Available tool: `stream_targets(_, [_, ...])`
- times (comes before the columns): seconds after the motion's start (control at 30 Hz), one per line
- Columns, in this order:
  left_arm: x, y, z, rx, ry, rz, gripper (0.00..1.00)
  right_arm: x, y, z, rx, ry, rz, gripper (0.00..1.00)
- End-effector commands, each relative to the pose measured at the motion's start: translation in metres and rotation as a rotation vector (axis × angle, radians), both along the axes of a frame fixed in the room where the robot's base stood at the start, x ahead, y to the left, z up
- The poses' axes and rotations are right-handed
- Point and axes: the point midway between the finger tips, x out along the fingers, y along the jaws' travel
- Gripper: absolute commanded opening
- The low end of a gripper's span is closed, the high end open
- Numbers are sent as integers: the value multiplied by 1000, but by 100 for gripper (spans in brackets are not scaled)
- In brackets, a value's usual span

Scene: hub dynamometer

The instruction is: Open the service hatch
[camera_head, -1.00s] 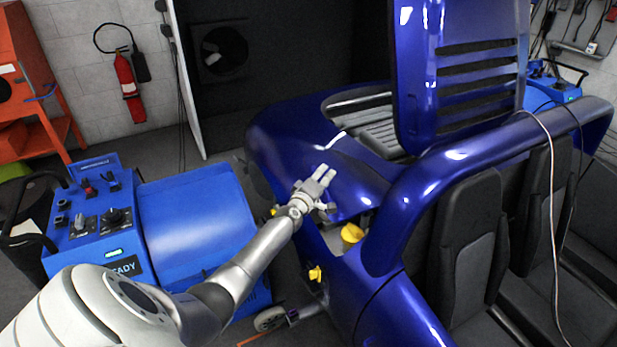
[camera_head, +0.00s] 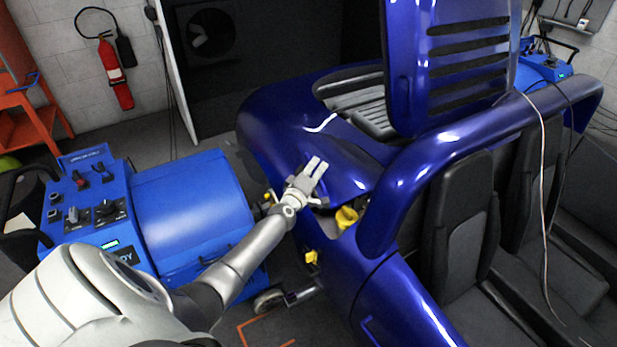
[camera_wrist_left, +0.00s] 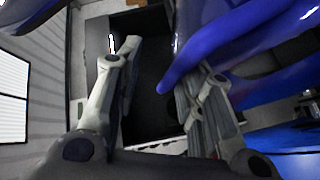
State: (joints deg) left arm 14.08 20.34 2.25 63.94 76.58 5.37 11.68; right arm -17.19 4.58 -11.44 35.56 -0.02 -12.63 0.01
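A blue slatted panel (camera_head: 455,65), which looks like the service hatch, stands raised and nearly upright on the blue car body (camera_head: 265,125). An opening (camera_head: 350,95) with grey ribbed parts inside shows to its left. My left gripper (camera_head: 316,166) is over the rear bodywork, left of the panel and apart from it. In the left wrist view, its two fingers (camera_wrist_left: 160,75) are spread with nothing held between them. Blue bodywork (camera_wrist_left: 230,45) passes close by the right finger; I cannot tell if they touch. My right gripper is not in view.
A blue machine (camera_head: 195,205) with a control panel stands left of the car, under my left arm. Yellow parts (camera_head: 346,217) sit by the car's side. Black seats (camera_head: 460,220) are at right. A red extinguisher (camera_head: 115,75) hangs on the wall. A pale cable (camera_head: 545,190) hangs over the seats.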

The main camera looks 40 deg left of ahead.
Motion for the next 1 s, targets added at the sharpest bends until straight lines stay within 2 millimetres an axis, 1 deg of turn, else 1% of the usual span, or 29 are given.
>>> stream_targets(0.03, [-3, -2, 5, 0, -1, 0, 34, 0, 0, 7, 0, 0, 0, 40])
stream_targets(1.0, [-61, -29, 29, 0, 0, 0, 34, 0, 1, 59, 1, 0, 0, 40])
